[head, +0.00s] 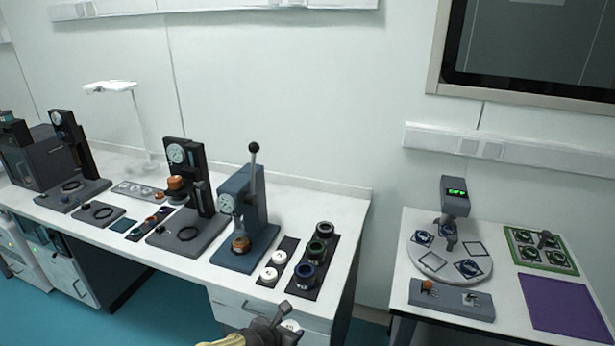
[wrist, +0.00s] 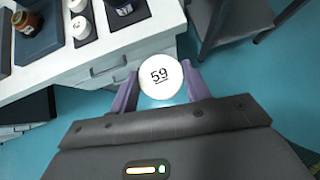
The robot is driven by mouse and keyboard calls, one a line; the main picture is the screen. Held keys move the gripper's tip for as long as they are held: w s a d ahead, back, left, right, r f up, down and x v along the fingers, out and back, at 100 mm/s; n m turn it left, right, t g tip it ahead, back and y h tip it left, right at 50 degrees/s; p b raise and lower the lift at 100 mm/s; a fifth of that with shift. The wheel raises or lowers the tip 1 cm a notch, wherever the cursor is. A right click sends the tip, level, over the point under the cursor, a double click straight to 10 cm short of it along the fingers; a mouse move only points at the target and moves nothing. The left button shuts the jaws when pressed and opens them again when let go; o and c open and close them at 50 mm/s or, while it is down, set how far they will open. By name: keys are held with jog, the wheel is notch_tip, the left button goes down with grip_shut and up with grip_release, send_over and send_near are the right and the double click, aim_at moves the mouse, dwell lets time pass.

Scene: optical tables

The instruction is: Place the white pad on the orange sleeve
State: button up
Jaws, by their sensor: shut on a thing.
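My gripper (wrist: 160,92) is shut on a round white pad (wrist: 160,74) marked 59, held between its two purple fingers. In the wrist view the pad is over the floor, in front of the bench's drawer. In the head view my gripper is at the bottom centre, and the pad (head: 290,325) shows partly beside it. An orange sleeve (head: 240,244) stands upright on the base of the blue lever press (head: 248,215). It also shows at the top left of the wrist view (wrist: 27,21), apart from my gripper.
A black tray holds two more white pads (head: 279,257). Beside it, another holds black, green and blue rings (head: 305,273). A black gauge stand (head: 187,190) with an orange part is left of the press. A second table (head: 400,288) stands right, across a gap.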

jog(key=d+f+n+y, duration=0.2)
jog(key=d+f, duration=0.3)
jog(key=d, duration=0.5)
jog(key=d+f+n+y, duration=0.2)
jog(key=d+f, duration=0.3)
jog(key=d, duration=0.5)
jog(key=shift+w+d+f+n+t, duration=0.2)
jog(key=shift+w+f+n+t, duration=0.2)
jog(key=shift+n, duration=0.3)
